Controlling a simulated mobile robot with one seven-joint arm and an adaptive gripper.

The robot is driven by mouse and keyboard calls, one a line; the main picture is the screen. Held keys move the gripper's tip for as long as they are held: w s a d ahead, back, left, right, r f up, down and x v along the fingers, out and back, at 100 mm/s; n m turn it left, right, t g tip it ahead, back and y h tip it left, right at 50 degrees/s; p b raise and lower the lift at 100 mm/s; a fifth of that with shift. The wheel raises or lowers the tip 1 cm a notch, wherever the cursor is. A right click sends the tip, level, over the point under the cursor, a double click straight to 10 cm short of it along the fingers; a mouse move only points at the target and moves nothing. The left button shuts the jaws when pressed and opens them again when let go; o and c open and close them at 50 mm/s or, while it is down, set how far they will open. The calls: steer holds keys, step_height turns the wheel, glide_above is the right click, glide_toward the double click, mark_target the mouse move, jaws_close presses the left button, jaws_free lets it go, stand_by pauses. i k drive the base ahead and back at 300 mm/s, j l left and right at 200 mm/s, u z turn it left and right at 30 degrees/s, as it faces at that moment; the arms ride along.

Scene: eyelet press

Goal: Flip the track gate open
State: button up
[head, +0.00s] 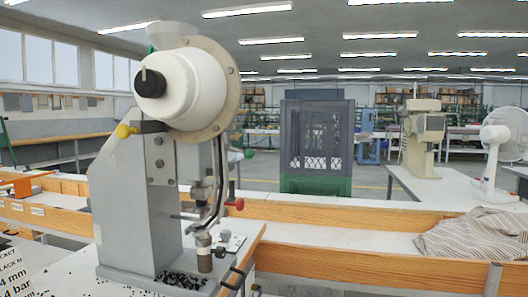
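The eyelet press (130,205) stands at the left in the head view, with a grey body and a white round hopper (190,90) on top. A curved metal track (218,185) runs down from the hopper to the tooling (204,252) at the front. A small lever with a red knob (237,204) sticks out to the right of the track's lower part; it looks like the track gate. I cannot tell whether it is open or shut. A yellow knob (125,131) sits on the left of the body. My gripper is not in view.
Small black pieces (182,281) lie around the press foot. A black handle (238,278) is at the bench's front right edge. A wooden-edged bench (370,268) runs behind, with a striped cloth (475,236) at right. A white fan (503,140) stands farther back.

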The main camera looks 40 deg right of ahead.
mark_target(249, 153)
steer(key=k+l+z, duration=0.1)
steer(key=z, duration=0.25)
steer(key=k+l+z, duration=0.15)
steer(key=z, duration=0.25)
steer(key=i+l+z, duration=0.35)
steer(key=k+j, duration=0.05)
